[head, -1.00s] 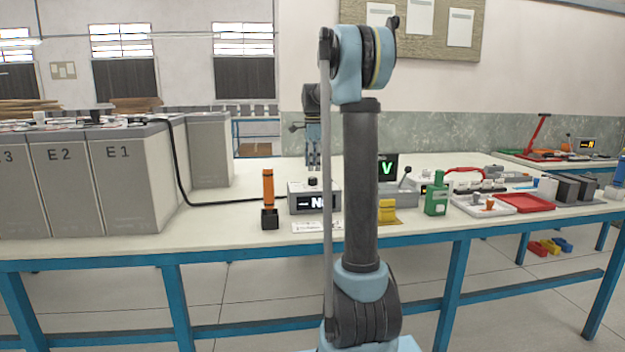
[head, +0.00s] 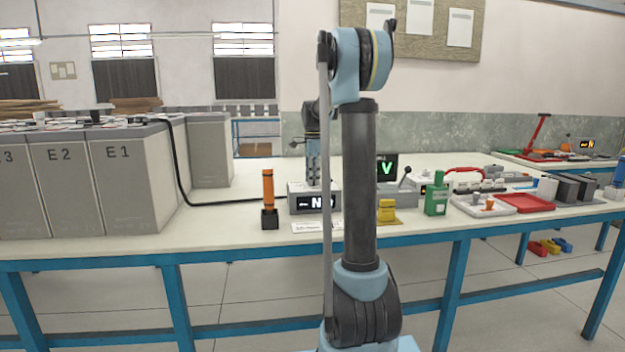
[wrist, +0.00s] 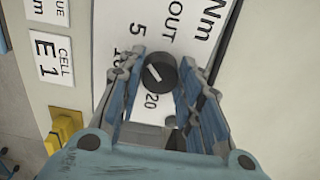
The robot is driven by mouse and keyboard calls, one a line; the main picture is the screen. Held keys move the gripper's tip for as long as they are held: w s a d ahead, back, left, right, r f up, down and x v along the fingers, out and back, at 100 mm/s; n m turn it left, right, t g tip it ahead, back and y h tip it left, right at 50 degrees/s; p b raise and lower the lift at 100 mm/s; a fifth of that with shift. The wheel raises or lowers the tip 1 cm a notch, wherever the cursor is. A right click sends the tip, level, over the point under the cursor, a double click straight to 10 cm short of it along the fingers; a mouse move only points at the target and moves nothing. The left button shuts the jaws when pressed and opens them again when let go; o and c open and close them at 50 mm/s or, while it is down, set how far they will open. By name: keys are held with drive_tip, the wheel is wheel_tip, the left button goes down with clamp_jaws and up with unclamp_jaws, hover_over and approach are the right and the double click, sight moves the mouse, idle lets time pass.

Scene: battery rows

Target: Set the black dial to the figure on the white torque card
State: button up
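The black dial (wrist: 160,76) sits on a white face marked 5, 20 and OUT, with another figure partly covered by a fingertip. Its pale pointer mark slants toward the upper left in the wrist view; I cannot read its exact setting. My gripper (wrist: 162,68) is open around the dial, one finger on each side; contact is unclear. In the head view my gripper (head: 313,182) is down at the grey box (head: 299,204) and hides the dial. The white torque card (head: 310,227) lies before the box. In the wrist view the card (wrist: 48,88) reads CELL E1; its figure is cut off.
A black holder with an orange-handled tool (head: 269,215) stands left of the box. A yellow block (head: 387,211) and a green device (head: 436,200) stand to the right. A black cable (head: 181,178) runs to the box from the grey cells (head: 129,190).

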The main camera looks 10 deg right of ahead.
drive_tip(key=shift+n, duration=0.3)
drive_tip(key=n, duration=0.3)
drive_tip(key=shift+w+n, duration=0.1)
drive_tip(key=shift+n, duration=0.3)
drive_tip(key=n, duration=0.4)
drive_tip(key=shift+n, duration=0.3)
drive_tip(key=n, duration=0.8)
drive_tip(key=shift+n, duration=0.3)
drive_tip(key=o, duration=1.1)
drive_tip(key=shift+c, duration=0.2)
